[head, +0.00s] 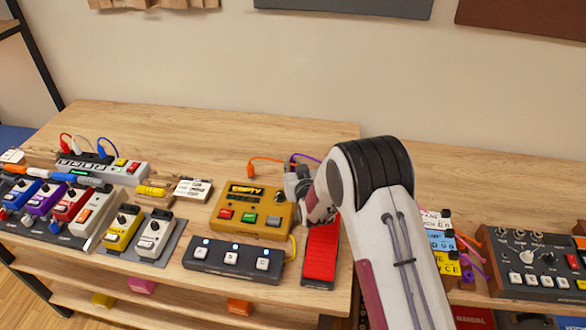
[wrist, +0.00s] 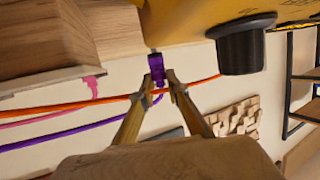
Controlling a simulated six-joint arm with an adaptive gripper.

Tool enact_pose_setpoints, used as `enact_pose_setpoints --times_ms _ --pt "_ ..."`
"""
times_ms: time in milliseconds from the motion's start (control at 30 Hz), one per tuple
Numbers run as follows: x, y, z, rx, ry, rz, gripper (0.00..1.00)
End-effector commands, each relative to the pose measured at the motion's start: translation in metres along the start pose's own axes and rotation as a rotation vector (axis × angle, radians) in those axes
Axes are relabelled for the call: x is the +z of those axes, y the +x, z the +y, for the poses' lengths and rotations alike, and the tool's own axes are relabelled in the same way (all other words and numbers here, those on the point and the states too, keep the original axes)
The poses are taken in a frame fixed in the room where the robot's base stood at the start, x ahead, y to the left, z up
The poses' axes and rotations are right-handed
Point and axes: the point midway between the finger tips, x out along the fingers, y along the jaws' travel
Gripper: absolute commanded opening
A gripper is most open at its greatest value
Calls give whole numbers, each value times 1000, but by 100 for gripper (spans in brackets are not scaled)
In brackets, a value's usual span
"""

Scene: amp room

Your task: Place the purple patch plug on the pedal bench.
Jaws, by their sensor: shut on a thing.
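The purple patch plug (wrist: 157,68) shows in the wrist view between the fingertips of my gripper (wrist: 161,88), which is shut on it. Its metal tip points at the side of a yellow pedal (wrist: 190,20); I cannot tell whether it is in a socket or just beside it. A purple cable (wrist: 75,138) runs off to the left. In the head view my wrist (head: 318,195) is at the right side of the yellow pedal (head: 236,202), whose display reads "EMPTY". The plug is hidden there; a purple cable (head: 304,157) shows behind. The wooden pedal bench (head: 215,122) lies beneath.
A red pedal (head: 321,255) stands close below my wrist. A three-button footswitch (head: 232,259) is in front of the yellow pedal. An orange cable (head: 265,162) runs behind it. Several pedals crowd the left. The back of the bench is clear.

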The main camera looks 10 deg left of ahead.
Motion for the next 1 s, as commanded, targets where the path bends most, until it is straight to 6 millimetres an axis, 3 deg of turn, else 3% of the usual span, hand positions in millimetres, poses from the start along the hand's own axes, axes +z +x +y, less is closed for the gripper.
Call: enact_pose_setpoints --times_ms 200,700,733,767,1000 --pt "16 5 0 0 0 0 0" --pt "19 6 0 0 0 0 0" --pt "19 6 0 0 0 0 23" --pt "19 6 0 0 0 0 31" --pt "19 6 0 0 0 0 32"
